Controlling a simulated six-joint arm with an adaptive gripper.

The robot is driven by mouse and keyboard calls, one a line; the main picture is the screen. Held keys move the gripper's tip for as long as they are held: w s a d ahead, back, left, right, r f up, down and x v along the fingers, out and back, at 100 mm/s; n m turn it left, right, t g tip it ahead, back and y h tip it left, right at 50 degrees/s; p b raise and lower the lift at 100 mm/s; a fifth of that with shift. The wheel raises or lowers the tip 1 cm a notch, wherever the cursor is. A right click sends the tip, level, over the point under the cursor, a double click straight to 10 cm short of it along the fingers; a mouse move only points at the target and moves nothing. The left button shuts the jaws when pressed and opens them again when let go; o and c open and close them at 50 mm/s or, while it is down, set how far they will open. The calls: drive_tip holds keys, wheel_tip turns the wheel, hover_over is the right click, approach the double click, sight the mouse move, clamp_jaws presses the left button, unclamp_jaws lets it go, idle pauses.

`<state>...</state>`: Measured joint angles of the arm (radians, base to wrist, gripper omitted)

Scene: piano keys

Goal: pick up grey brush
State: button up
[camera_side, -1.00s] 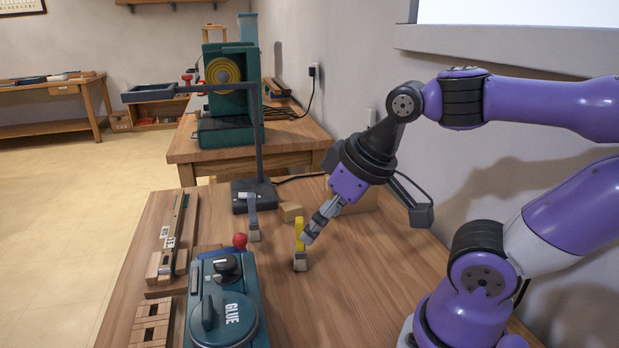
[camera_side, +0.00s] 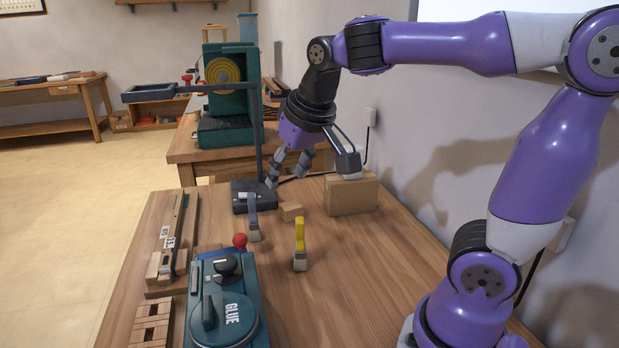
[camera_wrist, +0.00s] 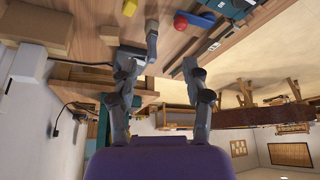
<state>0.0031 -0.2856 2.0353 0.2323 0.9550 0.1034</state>
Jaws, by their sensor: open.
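The grey brush (camera_side: 253,217) stands upright on the wooden table, bristle end down, left of a yellow-handled brush (camera_side: 300,245). The grey brush also shows in the wrist view (camera_wrist: 152,40), just beyond and between my fingertips. My gripper (camera_side: 286,180) is open and empty, pointing down. In the side view it appears above and to the right of the grey brush, apart from it. Both fingers also show in the wrist view (camera_wrist: 156,62).
A small wooden block (camera_side: 291,211) lies right of the grey brush. A cardboard box (camera_side: 351,194) stands at the back right. A black lamp-like stand (camera_side: 259,130) rises close behind. A teal glue machine (camera_side: 225,305) with a red knob (camera_side: 240,240) is in front. The right of the table is clear.

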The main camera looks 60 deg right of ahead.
sight(251, 195)
drive_tip(key=w+d+f+m, duration=0.2)
drive_tip(key=w, duration=0.2)
drive_tip(key=w+d+f+m+g+h, duration=0.1)
drive_tip(key=w+d+f+m, duration=0.1)
drive_tip(key=w, duration=0.3)
drive_tip(key=w+d+f+m+g, duration=0.1)
drive_tip(key=w+d+f+m, duration=0.1)
drive_tip(key=w+f, duration=0.2)
drive_tip(key=shift+w+d+h, duration=0.15)
drive_tip(key=shift+w+h, duration=0.25)
drive_tip(key=shift+x, duration=2.75)
drive_tip(key=shift+w, duration=0.2)
clamp_jaws()
